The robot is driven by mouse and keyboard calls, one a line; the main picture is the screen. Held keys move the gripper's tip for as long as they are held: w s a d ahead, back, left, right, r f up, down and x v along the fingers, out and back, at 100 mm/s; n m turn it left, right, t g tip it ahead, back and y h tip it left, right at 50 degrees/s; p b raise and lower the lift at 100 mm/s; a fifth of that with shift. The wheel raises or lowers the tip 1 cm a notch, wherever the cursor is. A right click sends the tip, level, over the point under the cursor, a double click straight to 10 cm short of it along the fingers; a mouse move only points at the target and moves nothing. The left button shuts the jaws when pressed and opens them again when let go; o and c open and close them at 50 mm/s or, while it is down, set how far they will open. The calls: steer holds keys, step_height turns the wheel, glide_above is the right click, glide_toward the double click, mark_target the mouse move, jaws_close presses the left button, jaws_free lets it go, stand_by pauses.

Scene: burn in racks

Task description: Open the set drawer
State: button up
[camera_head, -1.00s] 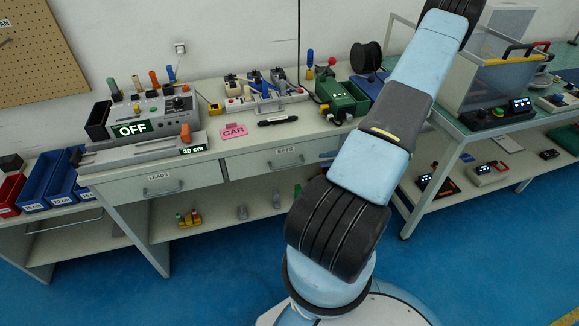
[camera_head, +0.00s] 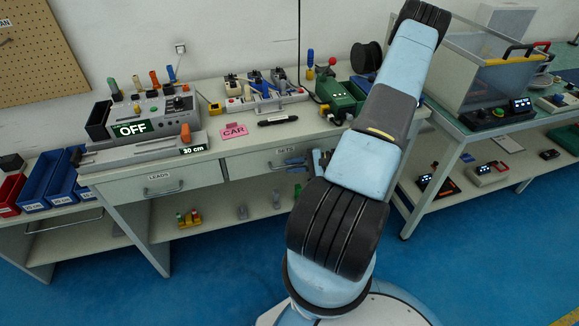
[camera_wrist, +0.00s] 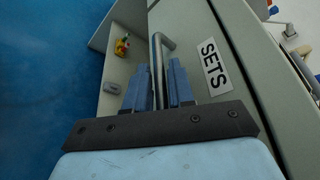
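The set drawer (camera_head: 246,166) is a pale grey-green front with a SETS label, under the right part of the bench top; it looks shut. In the wrist view its front (camera_wrist: 185,28) fills the right side, with the SETS label (camera_wrist: 213,67) beside the handle. The metal bar handle (camera_wrist: 158,52) runs between the two blue fingers of my gripper (camera_wrist: 158,85). The fingers are apart, one on each side of the bar, and a gap shows. In the head view my gripper (camera_head: 296,163) is at the drawer front, partly covering the handle.
The LEADS drawer (camera_head: 134,188) is shut, to the left. The bench top holds an OFF tester (camera_head: 155,118), a pink CAR card (camera_head: 233,131) and a green box (camera_head: 340,97). A lower shelf (camera_head: 222,222) holds small parts. Blue floor is open in front.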

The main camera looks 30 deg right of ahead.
steer(key=shift+w+a+f, duration=0.15)
steer(key=shift+w+a, duration=0.15)
steer(key=shift+a, duration=0.15)
steer(key=shift+c, duration=0.5)
jaws_close()
